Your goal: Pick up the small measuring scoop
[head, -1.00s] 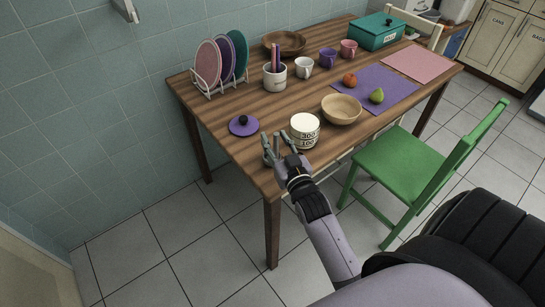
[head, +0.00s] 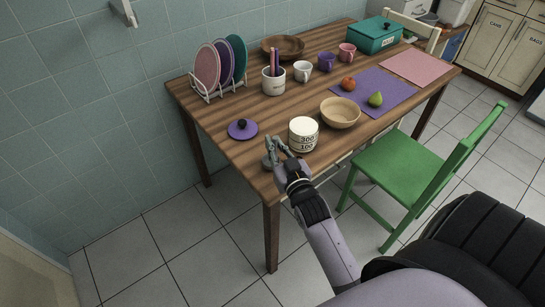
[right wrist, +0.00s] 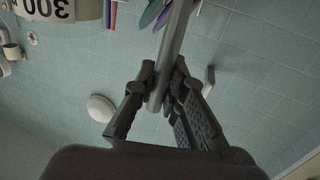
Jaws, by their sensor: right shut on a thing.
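My right gripper (head: 276,146) is at the near left corner of the wooden table, shut on the small measuring scoop. The scoop (head: 268,162) is grey and mostly hidden by the fingers in the head view. In the right wrist view, its straight grey handle (right wrist: 174,50) runs between the two fingers (right wrist: 160,105). I cannot tell whether the scoop still touches the table. My left gripper is not in view.
A white tub with printed numbers (head: 303,134) stands just right of my gripper. A purple lid (head: 242,129) lies behind it to the left. A wooden bowl (head: 340,112) is beyond the tub. A green chair (head: 405,168) stands at the table's front side.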

